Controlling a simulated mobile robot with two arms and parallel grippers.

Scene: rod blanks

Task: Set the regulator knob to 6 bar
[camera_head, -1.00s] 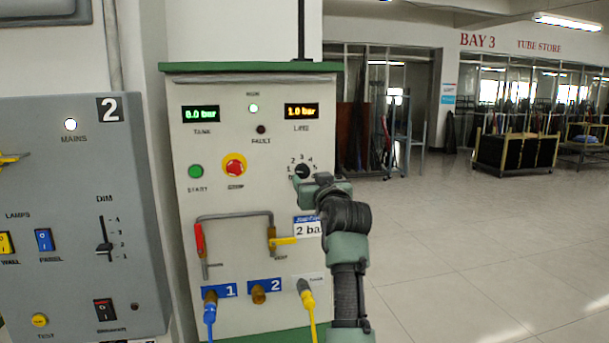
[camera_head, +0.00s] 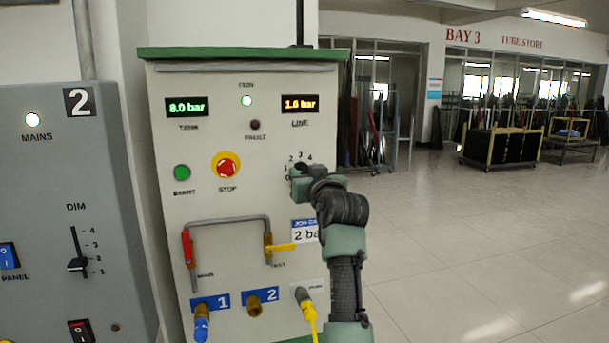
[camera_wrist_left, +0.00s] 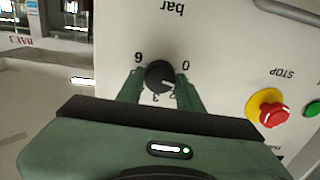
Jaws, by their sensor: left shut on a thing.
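The regulator knob (camera_wrist_left: 160,72) is small, black and round on the pale panel, between numerals 0 and 6 in the left wrist view, which shows the panel upside down. Its white pointer mark lies toward the numerals around 2. My left gripper (camera_wrist_left: 158,80) is shut on the knob, one green finger on each side. In the head view my left gripper (camera_head: 298,178) covers most of the knob and part of its scale. The amber LINE display (camera_head: 300,104) reads 1.6 bar. My right gripper is not in view.
The panel also has a TANK display (camera_head: 186,107) at 8.0 bar, a lit RUN lamp (camera_head: 247,101), a green START button (camera_head: 182,172) and a red STOP button (camera_head: 226,167). A partly covered job card (camera_head: 304,234) shows "2 ba". Open floor lies to the right.

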